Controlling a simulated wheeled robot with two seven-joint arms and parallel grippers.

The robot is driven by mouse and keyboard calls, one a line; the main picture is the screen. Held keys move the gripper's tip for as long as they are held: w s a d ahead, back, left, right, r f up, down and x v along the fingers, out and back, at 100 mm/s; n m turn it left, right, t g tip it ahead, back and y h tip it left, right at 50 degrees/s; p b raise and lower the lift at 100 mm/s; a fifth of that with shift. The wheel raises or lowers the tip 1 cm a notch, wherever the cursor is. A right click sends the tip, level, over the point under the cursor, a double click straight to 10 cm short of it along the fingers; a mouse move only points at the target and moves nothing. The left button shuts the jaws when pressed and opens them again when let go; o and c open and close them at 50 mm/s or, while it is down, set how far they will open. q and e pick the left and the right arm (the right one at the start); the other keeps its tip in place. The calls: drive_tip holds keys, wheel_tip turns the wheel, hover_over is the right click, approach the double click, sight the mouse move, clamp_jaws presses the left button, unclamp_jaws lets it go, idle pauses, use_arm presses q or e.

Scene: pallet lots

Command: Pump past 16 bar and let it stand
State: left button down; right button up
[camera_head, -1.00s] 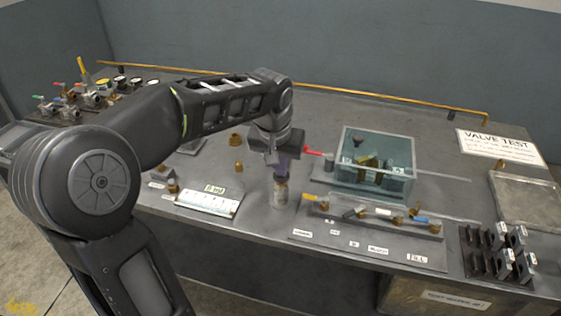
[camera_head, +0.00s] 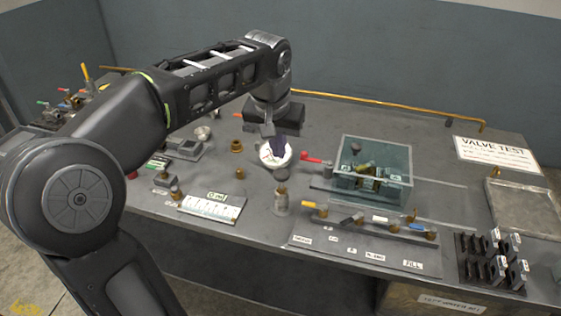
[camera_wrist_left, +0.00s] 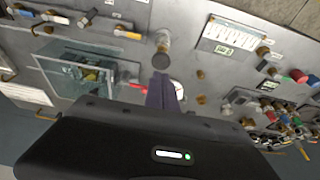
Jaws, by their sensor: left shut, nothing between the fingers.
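A red lever (camera_head: 312,158) sits right of the dial. My right gripper is not in view.
A clear teal tank (camera_head: 400,188) with parts inside stands right of the lever. In front is a plate (camera_head: 360,255) with coloured-handled valves. A white gauge strip (camera_head: 210,208) lies left. Black clamps (camera_head: 493,265) and a shallow tray (camera_head: 525,208) are at the right.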

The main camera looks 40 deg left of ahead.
use_arm(q)
drive_tip(key=shift+v, duration=2)
drive_tip(key=shift+r, duration=0.1)
wheel_tip(320, 180, up, 3)
drive_tip(key=shift+d+r, duration=0.1)
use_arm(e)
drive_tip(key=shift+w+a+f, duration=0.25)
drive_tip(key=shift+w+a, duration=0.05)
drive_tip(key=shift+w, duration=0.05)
